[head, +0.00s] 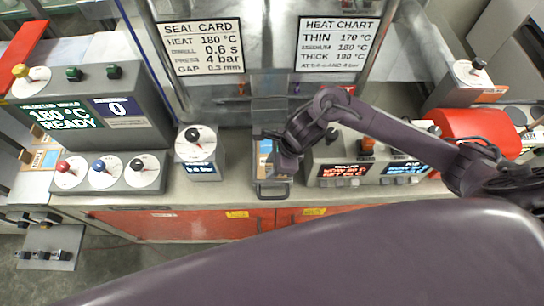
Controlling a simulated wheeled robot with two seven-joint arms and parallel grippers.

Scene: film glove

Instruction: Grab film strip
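My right arm comes in from the right. Its dark purple gripper (283,163) points down over a small grey tray (271,194) near the front edge of the bench. A narrow patch of light blue and orange (265,150) shows in the tray, just left of the gripper. It may be the film strip, but it is too small and too covered to be sure. The fingertips are small and dark, so I cannot tell whether they are open or touching anything. My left gripper is not in view.
A dial box (197,152) stands left of the tray and a display unit (366,160) stands right of it. A grey control console (105,115) is at the left. Two sign cards (201,47) (338,44) hang behind. A red rounded part (472,130) is at the right.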

